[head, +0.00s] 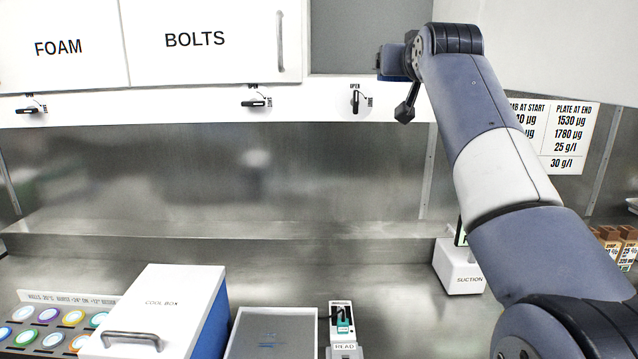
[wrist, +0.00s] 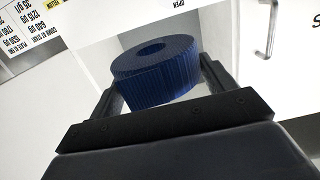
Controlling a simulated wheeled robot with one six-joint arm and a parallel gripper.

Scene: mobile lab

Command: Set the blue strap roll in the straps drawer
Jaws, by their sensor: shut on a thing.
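My gripper (wrist: 158,88) is shut on the blue strap roll (wrist: 160,70), with one finger on each side of it. The roll is a ribbed dark blue ring with a hole in its middle. In the head view my gripper (head: 393,62) is raised at the upper right, and only a small bit of blue shows there. Behind it is an open grey recess (head: 352,35) to the right of the bolts door. No straps label is readable, so I cannot tell whether this recess is the straps drawer. The roll is in front of the opening in the wrist view.
The closed foam door (head: 60,70) and bolts door (head: 210,65) are at the upper left, with small latches below. A cool box (head: 165,300), a grey tray (head: 270,335), a reader (head: 342,325) and a suction unit (head: 460,270) stand on the steel bench.

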